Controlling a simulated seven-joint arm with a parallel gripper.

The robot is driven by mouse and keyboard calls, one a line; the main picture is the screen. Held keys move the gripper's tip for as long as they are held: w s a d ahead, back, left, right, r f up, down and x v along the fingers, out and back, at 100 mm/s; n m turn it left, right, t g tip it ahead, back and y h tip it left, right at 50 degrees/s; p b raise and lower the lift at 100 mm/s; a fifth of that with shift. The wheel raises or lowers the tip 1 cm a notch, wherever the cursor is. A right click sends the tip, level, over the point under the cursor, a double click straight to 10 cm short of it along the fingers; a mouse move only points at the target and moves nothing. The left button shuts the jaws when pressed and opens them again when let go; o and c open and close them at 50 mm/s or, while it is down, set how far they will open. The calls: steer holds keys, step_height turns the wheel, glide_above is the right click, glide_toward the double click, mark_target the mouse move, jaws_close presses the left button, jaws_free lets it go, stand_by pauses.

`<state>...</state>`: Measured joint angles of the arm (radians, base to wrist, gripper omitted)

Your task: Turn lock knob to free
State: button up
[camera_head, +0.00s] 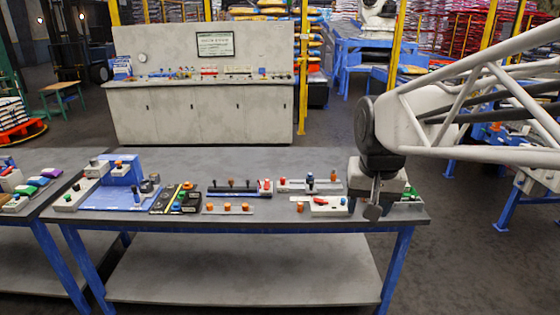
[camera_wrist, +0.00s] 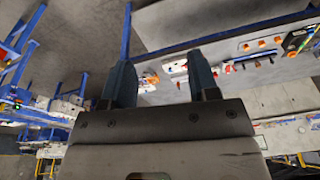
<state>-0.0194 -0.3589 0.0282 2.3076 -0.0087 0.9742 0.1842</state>
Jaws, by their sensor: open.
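I cannot tell which of the small knobs on the table is the lock knob; no label is readable. Near my gripper (camera_head: 374,203), a pale block (camera_head: 330,205) carries red and dark parts. An orange knob (camera_head: 300,206) is just left of it. My gripper is over the right end of the table, to the right of this block, and hides part of what lies behind it. In the wrist view, the two fingers of my gripper (camera_wrist: 160,58) stand apart with nothing held between them. An orange part (camera_wrist: 150,80) shows beyond the gap, out of focus.
The dark table (camera_head: 180,241) holds a row of panels, including a strip with orange knobs (camera_head: 227,208), a lever panel (camera_head: 240,187) and a blue tray (camera_head: 112,197). A grey console (camera_head: 205,110) stands behind. The table's front strip is mostly clear.

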steer(key=w+a+r+m, duration=0.1)
steer(key=w, duration=0.9)
steer(key=w+a+r+m, duration=0.1)
steer(key=w+a, duration=0.1)
steer(key=w, duration=0.8)
steer(key=m+g, duration=0.2)
steer(key=m, duration=0.3)
glide_above(283, 178)
steer(key=f, duration=2.6)
steer(key=shift+s+d+f, duration=0.1)
steer(key=shift+s+f, duration=0.15)
steer(key=shift+f, duration=0.15)
steer(key=shift+w+f, duration=0.25)
steer(key=shift+f, duration=0.15)
steer(key=shift+f, duration=3.85)
